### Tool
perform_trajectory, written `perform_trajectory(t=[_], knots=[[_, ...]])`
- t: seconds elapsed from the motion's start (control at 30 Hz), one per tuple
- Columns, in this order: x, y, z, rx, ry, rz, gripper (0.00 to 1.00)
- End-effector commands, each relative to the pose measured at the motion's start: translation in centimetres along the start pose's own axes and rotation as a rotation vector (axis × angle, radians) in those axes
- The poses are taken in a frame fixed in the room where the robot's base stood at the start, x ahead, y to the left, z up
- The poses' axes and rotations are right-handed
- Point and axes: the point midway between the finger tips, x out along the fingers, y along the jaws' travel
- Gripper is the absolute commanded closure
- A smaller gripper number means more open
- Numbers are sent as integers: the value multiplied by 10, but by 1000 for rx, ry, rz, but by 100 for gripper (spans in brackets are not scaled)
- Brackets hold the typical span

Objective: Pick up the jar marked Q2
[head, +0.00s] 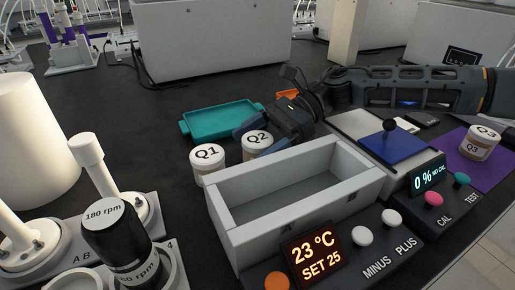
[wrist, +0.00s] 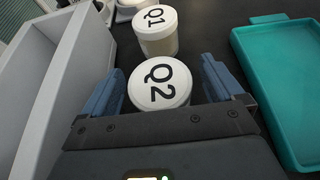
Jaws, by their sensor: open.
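The jar marked Q2 (head: 257,144) stands upright on the dark bench, behind the white open box. It has a white lid with black letters. In the wrist view the Q2 jar (wrist: 160,84) sits between the two blue fingers of my gripper (wrist: 162,88), with a gap showing on the right side. In the head view my gripper (head: 262,134) comes in from the right, low at the Q2 jar, and its fingers are partly hidden. The gripper is open. I cannot tell whether either finger touches the jar.
The Q1 jar (head: 207,162) stands close beside Q2. The white box (head: 235,217) with a 23 °C display is just in front. A teal tray (head: 222,121) lies behind. The Q3 jar (head: 481,142) is on a purple mat (head: 487,172) at the far right.

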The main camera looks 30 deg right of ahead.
Motion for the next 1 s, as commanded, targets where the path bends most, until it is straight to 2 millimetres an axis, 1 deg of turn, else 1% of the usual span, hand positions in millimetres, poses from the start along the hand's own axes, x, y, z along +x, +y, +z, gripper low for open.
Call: perform_trajectory(t=[0.03, 0.13, 0.4, 1.0], knots=[[6, 0, 0, 0, 0, 3, 6], [14, 0, 0, 0, 1, 1, 6], [16, 0, 0, 0, 0, 0, 7], [16, 0, 0, 0, 0, 0, 64]])
